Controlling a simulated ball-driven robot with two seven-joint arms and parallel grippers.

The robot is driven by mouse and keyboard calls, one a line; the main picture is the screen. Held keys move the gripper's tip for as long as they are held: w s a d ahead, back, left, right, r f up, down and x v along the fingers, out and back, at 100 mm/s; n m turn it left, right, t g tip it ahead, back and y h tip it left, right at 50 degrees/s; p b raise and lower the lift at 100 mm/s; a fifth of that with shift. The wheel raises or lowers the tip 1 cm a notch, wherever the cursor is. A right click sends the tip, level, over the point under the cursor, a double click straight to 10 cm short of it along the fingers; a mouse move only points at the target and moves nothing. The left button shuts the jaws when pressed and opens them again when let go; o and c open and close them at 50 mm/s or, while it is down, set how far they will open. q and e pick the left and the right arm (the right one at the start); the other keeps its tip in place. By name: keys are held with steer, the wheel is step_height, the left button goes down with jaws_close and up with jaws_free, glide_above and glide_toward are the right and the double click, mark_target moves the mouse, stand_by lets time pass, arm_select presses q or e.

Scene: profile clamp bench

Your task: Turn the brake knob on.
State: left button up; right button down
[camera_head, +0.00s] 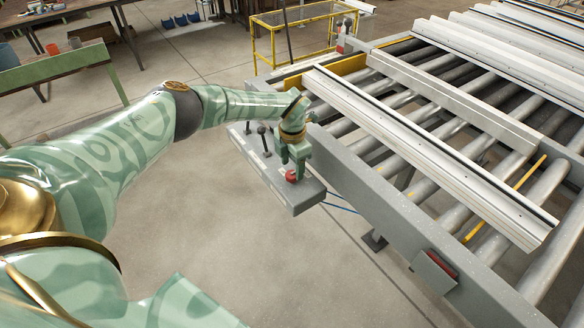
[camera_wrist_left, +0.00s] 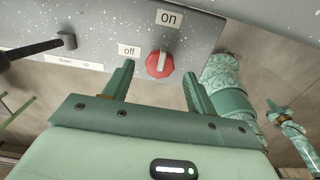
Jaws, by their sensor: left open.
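The red brake knob (camera_wrist_left: 159,64) sits on a grey speckled control panel (camera_wrist_left: 100,20). A white line on the knob points up toward the "on" label (camera_wrist_left: 169,18); the "off" label (camera_wrist_left: 129,50) is to its left. In the head view the red knob (camera_head: 291,176) shows at the right part of the panel (camera_head: 296,200). My left gripper (camera_wrist_left: 158,82) is open, its two fingers on either side of the knob in the picture. I cannot tell whether they touch it.
Black levers (camera_head: 264,140) stand on the panel left of the knob; one lever (camera_wrist_left: 66,41) also shows in the wrist view. The roller conveyor frame (camera_head: 400,220) with long metal profiles (camera_head: 430,150) lies to the right. Open floor is in front of the panel.

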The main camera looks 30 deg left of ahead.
mark_target(292, 173)
arm_select(q)
step_height(292, 173, up, 14)
steer(key=p, duration=0.1)
steer(key=shift+p, duration=0.35)
steer(key=shift+r, duration=0.1)
